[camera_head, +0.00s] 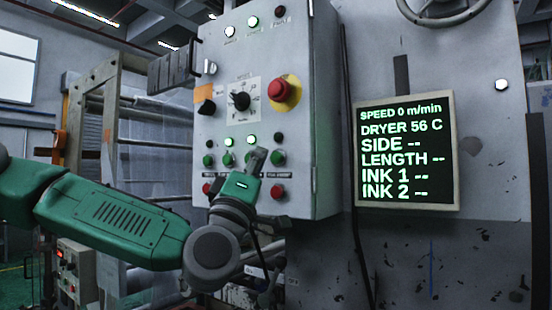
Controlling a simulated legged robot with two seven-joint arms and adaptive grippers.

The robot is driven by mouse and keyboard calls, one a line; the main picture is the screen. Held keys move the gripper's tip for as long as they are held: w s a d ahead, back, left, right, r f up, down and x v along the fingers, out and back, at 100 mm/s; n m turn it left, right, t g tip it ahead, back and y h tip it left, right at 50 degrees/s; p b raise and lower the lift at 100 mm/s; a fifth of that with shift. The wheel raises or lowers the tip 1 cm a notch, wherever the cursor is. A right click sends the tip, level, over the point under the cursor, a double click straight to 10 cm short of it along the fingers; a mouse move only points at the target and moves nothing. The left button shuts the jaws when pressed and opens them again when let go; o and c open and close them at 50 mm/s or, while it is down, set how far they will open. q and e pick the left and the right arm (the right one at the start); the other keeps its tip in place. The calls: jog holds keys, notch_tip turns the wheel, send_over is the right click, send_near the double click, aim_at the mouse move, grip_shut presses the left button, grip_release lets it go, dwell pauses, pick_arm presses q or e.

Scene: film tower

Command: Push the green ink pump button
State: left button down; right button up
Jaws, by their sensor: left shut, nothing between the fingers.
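The grey control box (300,120) fills the middle of the view. Its lower front has a row of green buttons, including one at the left (208,160), one beside it (228,159) and one at the right (278,158). The labels are too small to read, so I cannot tell which one is the ink pump button. My left gripper (257,158) is shut and empty, its fingertips in front of the button row between the second and the right green buttons. It hides part of the panel there. I cannot tell whether it touches the panel. My right gripper is not in view.
Red buttons (277,191) sit below the green ones. A red emergency button (278,90) on a yellow plate and a black dial (240,100) are above. A screen (406,150) at the right reads speed 0 and dryer 56 C. A handwheel (444,10) is at top right.

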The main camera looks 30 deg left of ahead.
pick_arm(q)
jog(key=shift+w, duration=0.9)
dwell(0.8)
jog(key=shift+w+d+b, duration=0.15)
jog(key=shift+w+b, duration=0.15)
jog(key=shift+w, duration=0.05)
jog(key=shift+r, duration=0.1)
jog(key=shift+w, duration=0.45)
dwell(0.6)
jog(key=shift+s, duration=0.2)
jog(key=shift+s+b, duration=0.55)
jog(key=shift+s, duration=0.15)
